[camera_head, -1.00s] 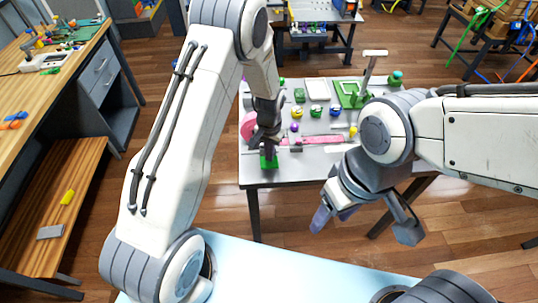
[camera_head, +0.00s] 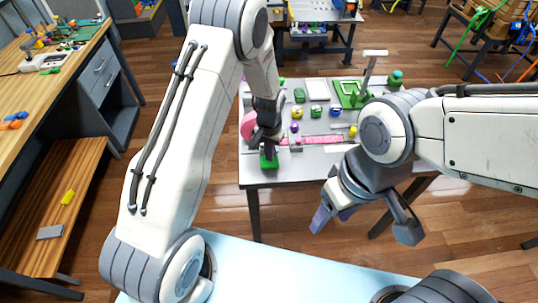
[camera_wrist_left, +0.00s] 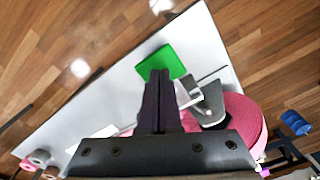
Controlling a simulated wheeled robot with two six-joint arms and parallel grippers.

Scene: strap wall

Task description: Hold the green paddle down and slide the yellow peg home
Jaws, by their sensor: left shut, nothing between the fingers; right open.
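The green paddle (camera_head: 268,162) is at the front left of the grey table, below my left gripper (camera_head: 267,150). In the left wrist view the paddle (camera_wrist_left: 168,60) is a flat green plate. My left gripper (camera_wrist_left: 158,76) is shut with nothing between its fingers, and its tips overlap the paddle's near edge; I cannot tell whether they press on it. A small yellow piece (camera_head: 353,131), perhaps the peg, is at the table's right, partly beside my right arm. My right gripper (camera_head: 365,222) is open and empty, in front of the table.
A pink strap (camera_head: 322,139) lies across the table, with a pink roll (camera_head: 248,126) at its left. A metal bracket (camera_wrist_left: 208,103) stands close beside my left fingers.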

